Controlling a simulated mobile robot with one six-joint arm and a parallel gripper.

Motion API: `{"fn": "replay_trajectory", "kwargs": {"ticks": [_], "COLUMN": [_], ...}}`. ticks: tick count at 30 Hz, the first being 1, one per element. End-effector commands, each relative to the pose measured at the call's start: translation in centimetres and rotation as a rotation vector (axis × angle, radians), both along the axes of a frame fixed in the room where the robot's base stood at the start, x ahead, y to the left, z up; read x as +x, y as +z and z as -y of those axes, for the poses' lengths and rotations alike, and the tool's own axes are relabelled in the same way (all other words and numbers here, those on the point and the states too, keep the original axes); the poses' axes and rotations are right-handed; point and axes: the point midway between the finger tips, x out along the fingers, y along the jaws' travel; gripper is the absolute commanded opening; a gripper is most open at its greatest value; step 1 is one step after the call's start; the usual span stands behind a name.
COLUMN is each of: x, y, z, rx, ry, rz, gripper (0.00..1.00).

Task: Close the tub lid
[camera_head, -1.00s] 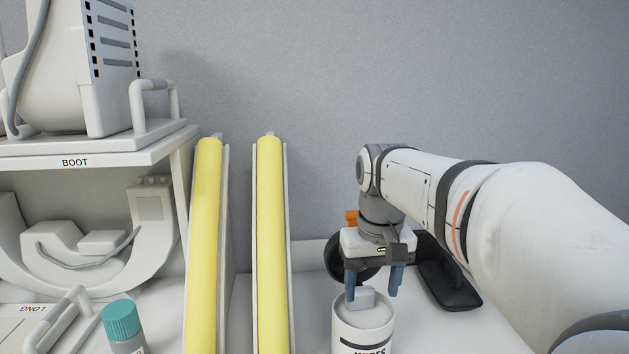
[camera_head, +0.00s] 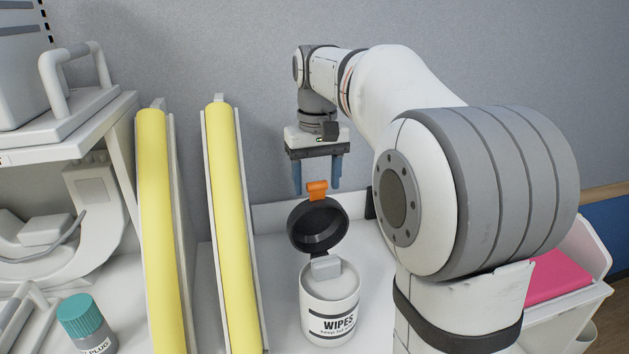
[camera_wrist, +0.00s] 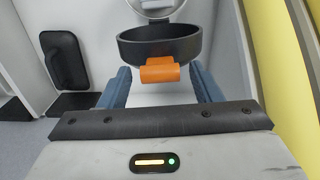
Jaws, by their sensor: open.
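The white tub (camera_head: 329,311) marked WIPES stands upright on the shelf. Its black round lid (camera_head: 318,226) is open, tilted up behind the tub's top. An orange tab (camera_head: 317,190) sticks up from the lid's upper edge. A light grey block (camera_head: 325,267) shows at the tub's top. My gripper (camera_head: 318,188) is open, pointing down, its blue fingers above and behind the lid near the orange tab. In the wrist view the lid (camera_wrist: 160,48) and the orange tab (camera_wrist: 159,70) lie between and beyond my open fingers (camera_wrist: 161,88); no contact is clear.
Two tall yellow-padded pieces (camera_head: 162,230) (camera_head: 231,220) stand left of the tub. A teal-capped bottle (camera_head: 81,318) is at the lower left. A pink item (camera_head: 558,277) lies in a white holder at the right. A grey wall (camera_head: 230,50) rises behind.

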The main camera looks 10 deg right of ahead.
Motion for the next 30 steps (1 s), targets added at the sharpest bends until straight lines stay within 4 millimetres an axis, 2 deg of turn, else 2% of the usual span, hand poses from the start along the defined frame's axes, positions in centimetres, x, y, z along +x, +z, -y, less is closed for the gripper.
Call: {"fn": "replay_trajectory", "kwargs": {"ticks": [4, 11, 30], "x": [-0.04, -0.02, -0.03], "y": [-0.78, -0.88, -0.86], "z": [-0.03, -0.06, -0.13], "rx": [0.0, 0.0, 0.0], "ry": [0.0, 0.001, 0.002], "rz": [0.0, 0.001, 0.001], "gripper": [0.58, 0.58, 0.07]}}
